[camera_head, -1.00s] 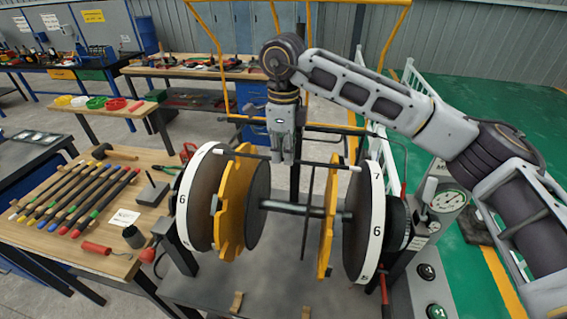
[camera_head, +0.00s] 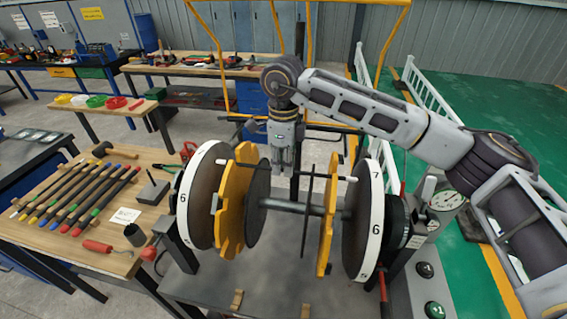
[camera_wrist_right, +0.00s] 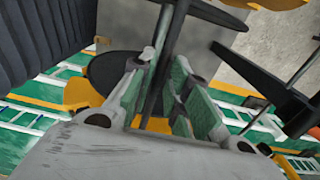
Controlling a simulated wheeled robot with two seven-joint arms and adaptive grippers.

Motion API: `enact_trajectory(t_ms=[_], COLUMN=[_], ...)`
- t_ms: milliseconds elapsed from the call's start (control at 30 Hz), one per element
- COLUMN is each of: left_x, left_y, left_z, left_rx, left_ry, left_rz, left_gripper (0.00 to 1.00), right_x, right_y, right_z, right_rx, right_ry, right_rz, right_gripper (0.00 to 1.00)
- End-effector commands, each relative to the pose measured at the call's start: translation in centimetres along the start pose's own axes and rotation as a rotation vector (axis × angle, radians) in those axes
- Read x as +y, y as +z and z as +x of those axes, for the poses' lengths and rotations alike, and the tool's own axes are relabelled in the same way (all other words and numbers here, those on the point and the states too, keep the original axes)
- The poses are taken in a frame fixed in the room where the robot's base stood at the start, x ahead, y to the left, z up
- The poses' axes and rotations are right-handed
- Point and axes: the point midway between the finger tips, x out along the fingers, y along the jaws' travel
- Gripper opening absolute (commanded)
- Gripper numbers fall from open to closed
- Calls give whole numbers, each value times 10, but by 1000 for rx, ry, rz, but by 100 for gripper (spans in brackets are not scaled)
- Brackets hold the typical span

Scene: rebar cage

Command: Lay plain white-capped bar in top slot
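The plain dark bar with white caps (camera_head: 325,176) lies level across the upper part of the cage frame, its right cap near the right white-rimmed disc. My right gripper (camera_head: 283,173) is over the middle of the bar, pointing down. In the right wrist view the green-padded fingers (camera_wrist_right: 163,72) close around a dark bar (camera_wrist_right: 171,35) running between them. The notched yellow plates (camera_head: 232,205) stand on the central shaft; a second yellow plate (camera_head: 327,215) is to the right. I cannot tell whether the bar touches a slot. My left gripper is out of view.
Two large white-rimmed discs (camera_head: 376,222) numbered 6 and 7 flank the plates. A wooden table (camera_head: 50,235) at left holds several colour-banded bars (camera_head: 78,195), a red-handled tool and a dark cup. A control panel (camera_head: 428,275) stands at right.

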Motion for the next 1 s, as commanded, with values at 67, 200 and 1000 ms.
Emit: enact_trajectory(t_ms=[67, 200, 1000], left_x=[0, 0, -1], left_y=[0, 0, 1], left_z=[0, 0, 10], left_rx=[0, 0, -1], left_ry=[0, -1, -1], left_rz=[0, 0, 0], left_gripper=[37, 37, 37], right_x=[0, 0, 0], right_y=[0, 0, 1], right_z=[-1, -1, -50], right_rx=[0, 0, -2], right_ry=[0, 0, -2], right_rz=[0, 0, 0], right_gripper=[32, 32, 32])
